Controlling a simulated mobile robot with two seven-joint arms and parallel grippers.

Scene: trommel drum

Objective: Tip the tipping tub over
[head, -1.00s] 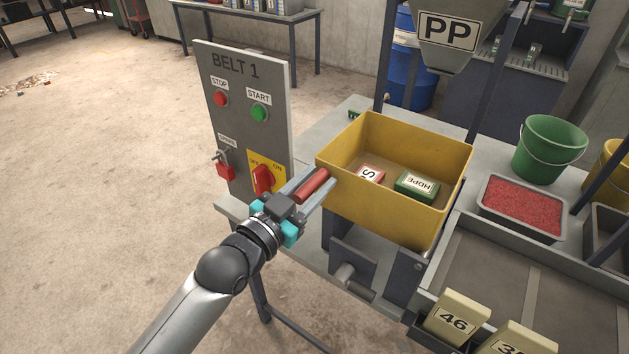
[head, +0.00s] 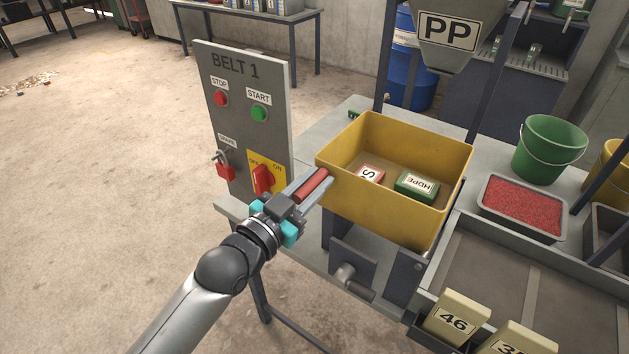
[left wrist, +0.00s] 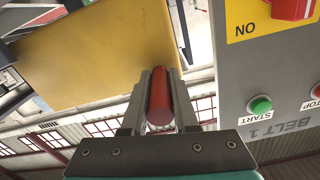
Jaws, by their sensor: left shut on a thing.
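The yellow tipping tub (head: 385,205) sits upright on its stand on the grey bench. A red block marked S (head: 369,175) and a green block marked HDPE (head: 416,186) lie inside it. A red bar handle (head: 312,186) sticks out at the tub's left side. My left gripper (head: 309,190) is shut on this red handle. In the left wrist view the handle (left wrist: 160,98) lies between the two fingers, with the tub's yellow wall (left wrist: 100,55) just beyond. My right gripper is not in view.
The BELT 1 panel (head: 240,125) stands close left of my gripper, with buttons, a red switch and a padlock. A PP hopper (head: 448,32) hangs behind the tub. A green bucket (head: 548,148), a tray of red granules (head: 522,207) and numbered blocks (head: 455,318) are at right.

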